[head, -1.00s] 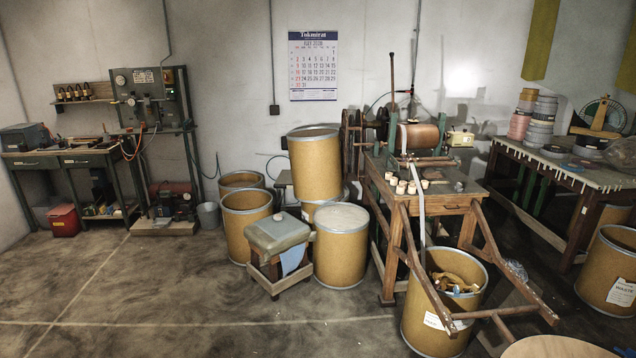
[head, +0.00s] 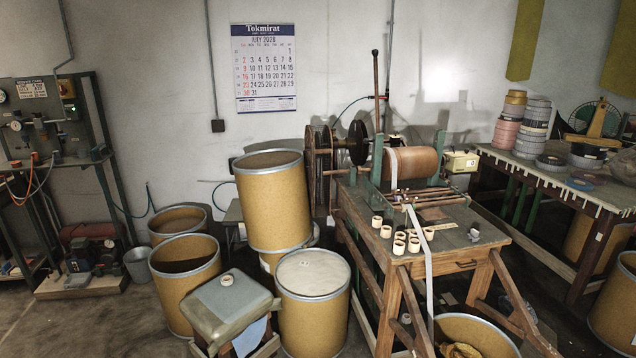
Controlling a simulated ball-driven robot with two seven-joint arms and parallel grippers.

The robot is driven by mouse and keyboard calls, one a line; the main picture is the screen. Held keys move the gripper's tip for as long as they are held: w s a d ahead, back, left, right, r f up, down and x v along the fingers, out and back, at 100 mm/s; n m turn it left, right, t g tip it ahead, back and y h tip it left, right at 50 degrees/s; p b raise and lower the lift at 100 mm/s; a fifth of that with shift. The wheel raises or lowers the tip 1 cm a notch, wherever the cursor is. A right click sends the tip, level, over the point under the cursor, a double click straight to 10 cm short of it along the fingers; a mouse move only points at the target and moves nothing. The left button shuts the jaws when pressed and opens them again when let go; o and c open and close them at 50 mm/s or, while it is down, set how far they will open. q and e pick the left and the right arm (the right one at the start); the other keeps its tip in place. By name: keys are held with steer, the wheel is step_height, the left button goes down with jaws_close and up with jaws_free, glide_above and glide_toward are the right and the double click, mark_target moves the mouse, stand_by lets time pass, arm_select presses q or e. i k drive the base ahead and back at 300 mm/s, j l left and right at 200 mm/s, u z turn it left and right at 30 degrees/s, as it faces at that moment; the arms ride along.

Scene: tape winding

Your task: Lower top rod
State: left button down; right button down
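The winding machine stands on the wooden bench (head: 445,250) right of centre. It carries a wide brown roller (head: 412,161) between green uprights (head: 377,158). A thin rod with a dark knob (head: 375,85) rises upright behind the roller's left end. Thin horizontal bars (head: 425,193) lie low in front of the roller. I cannot tell which of these is the top rod. A pale tape (head: 428,265) runs from the machine over the bench front and hangs down towards a drum. Neither of my grippers is in view.
Several small cores (head: 399,243) stand on the bench. Fibre drums (head: 272,200) and a low stool (head: 226,300) crowd its left side. A waste drum (head: 478,330) stands in front. A second table (head: 560,175) with tape stacks is at right.

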mark_target(375, 52)
steer(key=i+l+u, duration=0.35)
steer(key=i, duration=0.35)
steer(key=i+l+u, duration=0.35)
steer(key=i+l, duration=0.25)
steer(key=i, duration=0.05)
